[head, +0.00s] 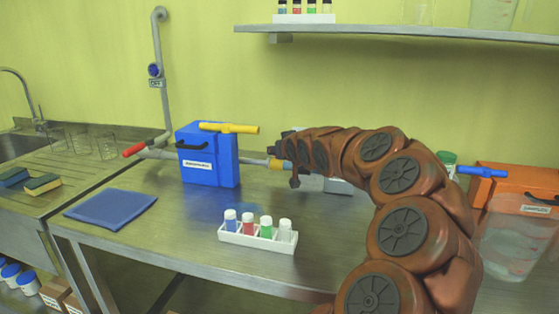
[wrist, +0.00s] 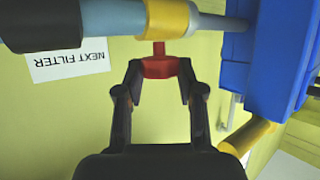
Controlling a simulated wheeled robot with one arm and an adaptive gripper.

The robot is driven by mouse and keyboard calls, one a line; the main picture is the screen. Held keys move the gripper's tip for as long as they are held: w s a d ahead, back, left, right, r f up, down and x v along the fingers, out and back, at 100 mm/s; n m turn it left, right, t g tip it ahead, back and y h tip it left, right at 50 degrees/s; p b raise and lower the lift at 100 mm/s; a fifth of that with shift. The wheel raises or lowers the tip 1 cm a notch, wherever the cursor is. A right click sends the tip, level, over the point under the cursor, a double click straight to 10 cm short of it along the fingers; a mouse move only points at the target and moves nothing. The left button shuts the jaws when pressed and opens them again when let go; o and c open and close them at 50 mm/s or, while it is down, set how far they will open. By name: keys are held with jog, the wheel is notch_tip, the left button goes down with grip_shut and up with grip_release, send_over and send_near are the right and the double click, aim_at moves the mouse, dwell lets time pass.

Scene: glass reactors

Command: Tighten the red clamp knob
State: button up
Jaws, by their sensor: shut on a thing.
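The red clamp knob (wrist: 158,68) shows in the wrist view, on a short red stem by the yellow clamp band (wrist: 167,20) around the pipe. My gripper (wrist: 160,84) has one finger on each side of the knob and is shut on it. In the head view my gripper (head: 292,168) is at the pipe, right of the blue box (head: 207,160). The yellow clamp band (head: 274,163) shows just left of it. The knob cannot be made out in the head view.
The blue box with a yellow handle (head: 230,128) stands close by the clamp. A white rack (head: 257,240) with several vials stands on the bench in front. A blue cloth (head: 110,209) lies at left. An orange case (head: 515,180) and clear container (head: 515,240) stand at right.

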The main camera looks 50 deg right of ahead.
jog(key=shift+a+f+m+g+h+b, duration=0.15)
jog(key=shift+m+g+h+b, duration=0.4)
jog(key=shift+b, duration=2.1)
jog(key=shift+d+f+m+g+h+b, duration=0.1)
jog(key=shift+m+g+h+b, duration=0.4)
jog(key=shift+b, duration=2.1)
jog(key=shift+w+a+r+m+g+h+b, duration=0.1)
jog(key=shift+m+g+h+b, duration=0.25)
jog(key=shift+b, duration=0.8)
jog(key=shift+w+a+r+m+g+h+b, duration=0.1)
jog(key=shift+m+h+b, duration=0.4)
jog(key=shift+b, duration=0.65)
jog(key=o, duration=1.1)
jog(key=shift+o, duration=0.2)
jog(key=shift+s+r, duration=0.15)
jog(key=v, duration=1.1)
jog(key=shift+s+a, duration=0.25)
jog(key=shift+a, duration=0.05)
jog(key=shift+r, duration=0.15)
